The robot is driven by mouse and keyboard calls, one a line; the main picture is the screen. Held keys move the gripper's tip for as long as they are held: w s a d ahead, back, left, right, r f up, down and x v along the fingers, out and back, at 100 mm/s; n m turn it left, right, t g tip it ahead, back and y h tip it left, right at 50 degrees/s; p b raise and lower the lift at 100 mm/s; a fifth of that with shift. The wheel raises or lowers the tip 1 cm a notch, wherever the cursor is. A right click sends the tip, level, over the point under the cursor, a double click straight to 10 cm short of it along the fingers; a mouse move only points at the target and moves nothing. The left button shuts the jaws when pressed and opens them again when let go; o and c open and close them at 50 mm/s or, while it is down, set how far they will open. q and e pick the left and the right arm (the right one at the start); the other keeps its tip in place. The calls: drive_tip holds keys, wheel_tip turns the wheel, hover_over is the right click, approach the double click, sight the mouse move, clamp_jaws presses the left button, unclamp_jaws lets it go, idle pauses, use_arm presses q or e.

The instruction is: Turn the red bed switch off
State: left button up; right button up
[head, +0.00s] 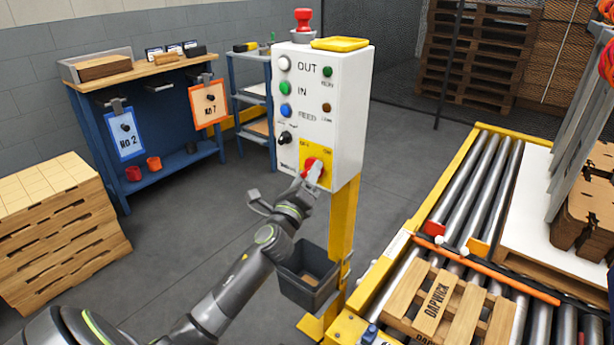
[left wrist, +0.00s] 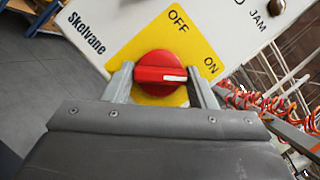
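The red bed switch (left wrist: 160,73) is a round red knob on a yellow plate (left wrist: 188,45) marked OFF and ON, low on a white control box (head: 342,117). In the left wrist view its white mark points right, roughly toward ON. In the head view the knob (head: 310,163) is partly hidden by my left gripper (head: 314,174). The left gripper's two fingers (left wrist: 162,88) stand at either end of the knob, with no clear gap seen, and appear shut on it. My right gripper is not in view.
A grey bin (head: 308,283) hangs below. A roller conveyor (head: 470,190) stands right, a blue workbench (head: 178,160) and stacked boards (head: 65,240) left.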

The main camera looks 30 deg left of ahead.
use_arm(q)
drive_tip(key=shift+c, duration=1.4)
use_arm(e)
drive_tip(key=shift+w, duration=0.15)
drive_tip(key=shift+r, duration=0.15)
use_arm(q)
drive_tip(key=n+g+p, duration=0.2)
drive_tip(key=n+p, duration=0.3)
drive_tip(key=p, duration=0.1)
drive_tip(key=n+g+p, duration=0.2)
drive_tip(key=n+p, duration=0.3)
drive_tip(key=p, duration=0.1)
drive_tip(key=r+n+g+p, duration=0.1)
drive_tip(key=n+p, duration=0.4)
drive_tip(key=p, duration=0.1)
drive_tip(key=shift+n+g+h+p, duration=0.3)
drive_tip(key=shift+n+g+p, duration=0.05)
drive_tip(key=shift+n+g, duration=0.05)
drive_tip(key=shift+f+n+g+h+p, duration=0.15)
drive_tip(key=shift+n+g+h+p, duration=0.2)
drive_tip(key=shift+n+p, duration=0.55)
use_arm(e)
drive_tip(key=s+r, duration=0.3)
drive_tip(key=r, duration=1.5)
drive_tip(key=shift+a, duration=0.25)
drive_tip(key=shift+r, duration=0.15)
